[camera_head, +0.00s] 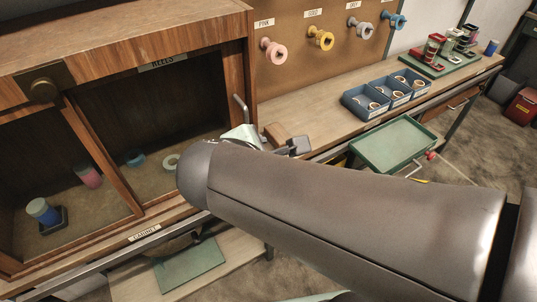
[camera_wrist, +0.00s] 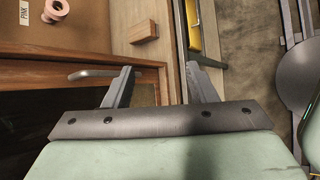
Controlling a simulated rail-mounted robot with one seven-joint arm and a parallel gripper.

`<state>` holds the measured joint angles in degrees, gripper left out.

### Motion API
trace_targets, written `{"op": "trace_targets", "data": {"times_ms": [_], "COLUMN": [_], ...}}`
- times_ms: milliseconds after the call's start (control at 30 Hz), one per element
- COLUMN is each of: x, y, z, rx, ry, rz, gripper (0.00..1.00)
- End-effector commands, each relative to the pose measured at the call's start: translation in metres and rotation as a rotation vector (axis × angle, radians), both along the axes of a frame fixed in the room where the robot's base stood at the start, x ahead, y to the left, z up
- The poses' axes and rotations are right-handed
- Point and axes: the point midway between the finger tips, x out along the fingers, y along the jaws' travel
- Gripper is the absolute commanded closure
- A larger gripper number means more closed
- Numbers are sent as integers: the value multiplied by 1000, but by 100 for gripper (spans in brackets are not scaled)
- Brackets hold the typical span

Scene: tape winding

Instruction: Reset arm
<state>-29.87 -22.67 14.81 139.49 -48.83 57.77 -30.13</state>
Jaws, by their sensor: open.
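My gripper (camera_wrist: 160,74) is open in the wrist view, with its two fingers apart and nothing held between them. In the head view the arm reaches from the lower right towards the cabinet (camera_head: 145,233), and the gripper (camera_head: 292,146) is mostly hidden behind the arm. A bent metal handle (camera_head: 241,108) stands at the right side of the cabinet's reels compartment. In the wrist view the handle (camera_wrist: 92,73) is just left of the left finger; I cannot tell whether they touch.
The cabinet holds a blue roll (camera_head: 42,211), a pink roll (camera_head: 88,176) and a pale ring (camera_head: 171,162). Coloured spools, including a pink one (camera_head: 273,51), hang on the board. Blue bins (camera_head: 365,103) and a green tray (camera_head: 393,145) lie right. A wooden block (camera_wrist: 143,31) is near the gripper.

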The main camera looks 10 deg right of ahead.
Motion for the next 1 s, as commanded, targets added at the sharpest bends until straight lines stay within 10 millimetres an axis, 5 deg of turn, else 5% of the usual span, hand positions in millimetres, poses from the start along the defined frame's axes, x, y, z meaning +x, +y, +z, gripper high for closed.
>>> {"op": "trace_targets", "data": {"times_ms": [433,533,733,1000], "x": [0,-2,-31,-61], "y": [0,-14,-81,-105], "z": [0,-11,-74,-112], "rx": [-1,55,448,846], "ry": [0,29,152,170], "rz": [2,-96,-773,-1508], "gripper": [48,48,48,48]}}
